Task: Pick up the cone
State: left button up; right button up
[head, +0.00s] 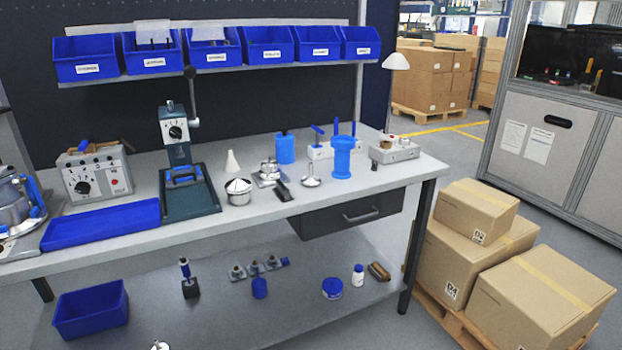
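A small off-white cone (232,161) stands upright on the grey workbench (330,208), point up. It is just behind a round metal pot (238,191), which may hide part of its base. A green-grey press with a long lever (175,135) stands to its left. I see neither of my grippers for certain in the head view, and nothing is touching the cone from above.
A blue cylinder (285,148), a small metal device (268,170) and a blue flanged part (342,158) stand right of the cone. A blue tray (102,224) lies at the left. Blue bins (268,45) hang above. Cardboard boxes (540,290) stand at the right.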

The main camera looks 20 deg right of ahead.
aim_at(310, 180)
jog(key=i+l+u, duration=0.15)
jog(key=l, duration=0.2)
jog(key=i+l+u, duration=0.15)
jog(key=l, duration=0.2)
jog(key=i+l+u, duration=0.1)
jog(key=l, duration=0.3)
jog(key=i+l+u, duration=0.15)
jog(key=l, duration=0.25)
jog(key=l+u, duration=0.15)
jog(key=l, duration=0.25)
jog(key=i, duration=0.05)
